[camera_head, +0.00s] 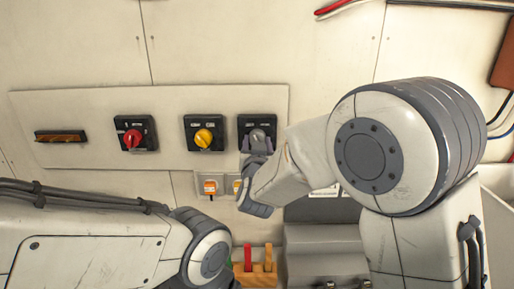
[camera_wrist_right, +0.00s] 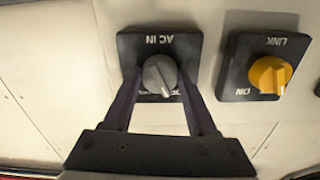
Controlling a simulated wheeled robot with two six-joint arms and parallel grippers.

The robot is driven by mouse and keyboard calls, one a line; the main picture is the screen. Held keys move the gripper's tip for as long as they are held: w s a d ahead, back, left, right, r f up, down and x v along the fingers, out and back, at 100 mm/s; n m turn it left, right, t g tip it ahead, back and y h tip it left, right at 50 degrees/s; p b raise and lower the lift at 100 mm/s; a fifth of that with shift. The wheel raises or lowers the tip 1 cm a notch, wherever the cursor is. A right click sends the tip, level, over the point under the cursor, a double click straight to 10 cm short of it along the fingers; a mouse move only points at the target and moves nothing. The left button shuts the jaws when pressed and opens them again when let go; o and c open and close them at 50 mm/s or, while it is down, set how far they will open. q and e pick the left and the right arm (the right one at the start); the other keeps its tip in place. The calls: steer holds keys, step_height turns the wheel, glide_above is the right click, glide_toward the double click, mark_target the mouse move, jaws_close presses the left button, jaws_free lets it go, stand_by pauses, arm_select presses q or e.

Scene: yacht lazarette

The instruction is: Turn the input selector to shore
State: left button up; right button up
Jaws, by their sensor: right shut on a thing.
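The input selector is a grey knob (camera_head: 257,135) on a dark square plate, the rightmost switch on the cream panel. In the right wrist view the picture is upside down; the grey knob (camera_wrist_right: 160,75) sits under the label "AC IN". Its pale pointer line points down in that view, slightly right. Lettering at the plate's lower edge is partly hidden and unreadable. My right gripper (camera_head: 257,146) is shut on the knob, with one finger (camera_wrist_right: 123,100) on each side. My left arm is at the lower left; its gripper is out of view.
A yellow knob (camera_head: 203,138), also in the wrist view (camera_wrist_right: 270,75) marked "LINK", and a red knob (camera_head: 133,138) are left of the selector. Orange-fronted sockets (camera_head: 210,187) sit below. A wooden block (camera_head: 255,279) holds red and yellow items. Cables run at upper right.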

steer(key=shift+f+m+b, duration=0.1)
steer(key=shift+m+b, duration=5.3)
steer(key=shift+b, duration=1.05)
steer(key=o, duration=1.4)
steer(key=shift+c, duration=0.2)
steer(key=shift+s, duration=0.15)
steer(key=s+b, duration=0.2)
steer(key=s, duration=0.8)
steer(key=shift+s, duration=0.15)
